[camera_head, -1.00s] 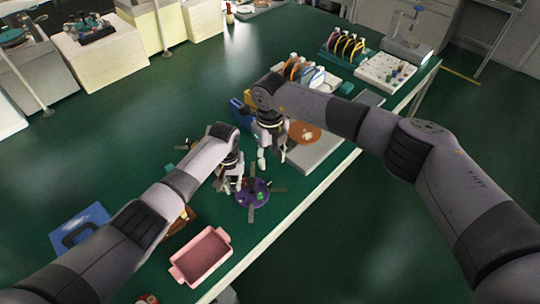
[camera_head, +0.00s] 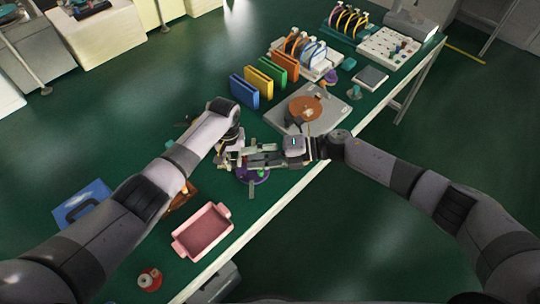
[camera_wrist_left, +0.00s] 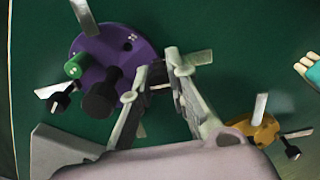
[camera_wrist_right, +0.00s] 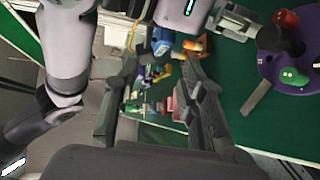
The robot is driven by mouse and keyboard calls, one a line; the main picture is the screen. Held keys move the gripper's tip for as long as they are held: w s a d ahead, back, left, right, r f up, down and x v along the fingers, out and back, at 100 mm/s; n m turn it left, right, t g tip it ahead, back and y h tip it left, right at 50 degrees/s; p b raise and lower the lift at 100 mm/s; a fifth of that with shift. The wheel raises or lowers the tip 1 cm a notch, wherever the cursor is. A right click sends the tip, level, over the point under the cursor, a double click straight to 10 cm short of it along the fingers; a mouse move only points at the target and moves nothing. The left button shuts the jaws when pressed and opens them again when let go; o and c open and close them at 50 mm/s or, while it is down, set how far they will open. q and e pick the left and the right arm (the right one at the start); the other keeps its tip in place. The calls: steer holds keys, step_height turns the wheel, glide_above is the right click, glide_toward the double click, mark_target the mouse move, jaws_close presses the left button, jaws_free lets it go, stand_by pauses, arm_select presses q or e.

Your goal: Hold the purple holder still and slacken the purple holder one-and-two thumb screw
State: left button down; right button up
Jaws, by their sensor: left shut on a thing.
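The purple holder (camera_head: 262,178) lies on the green table, partly hidden under my grippers in the head view. In the left wrist view the holder (camera_wrist_left: 110,50) shows grey bars, a green knob (camera_wrist_left: 75,69) and black knobs (camera_wrist_left: 100,100). A red knob (camera_wrist_right: 287,19) also shows in the right wrist view. I cannot tell which knob is the one-and-two thumb screw. My left gripper (camera_wrist_left: 158,85) is at the holder's edge, shut on it, with the exact contact unclear. My right gripper (camera_wrist_right: 158,85) is open and empty, reaching in from the right, with the holder off to its side.
A pink tray (camera_head: 181,245) stands nearer on the table. A grey plate (camera_head: 337,105) with an orange disc (camera_head: 305,108) lies beyond the grippers. Coloured upright panels (camera_head: 258,83) stand behind. A yellow holder (camera_wrist_left: 255,130) is near my left gripper.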

steer(key=w+d+r+m+t+h, duration=0.1)
steer(key=w+d+m+t+h, duration=0.2)
steer(key=w+m+t+h, duration=0.5)
steer(key=w+d+r+m+t+h, duration=0.1)
steer(key=w+d+m+t, duration=0.2)
steer(key=w+m, duration=0.95)
steer(key=s+a+f+m+g+h, duration=0.1)
steer(key=s+a+m+g+h, duration=0.1)
steer(key=s+m+g+h, duration=0.65)
steer(key=s+f+g, duration=0.1)
steer(key=f, duration=0.3)
steer(key=s+f+g+y, duration=0.1)
steer(key=s+f, duration=0.1)
steer(key=f, duration=0.1)
steer(key=s+f+g+y, duration=0.1)
steer(key=s+f, duration=0.1)
steer(key=f, duration=0.2)
steer(key=shift+s+d+f, duration=0.15)
steer(key=shift+f, duration=0.2)
jaws_close()
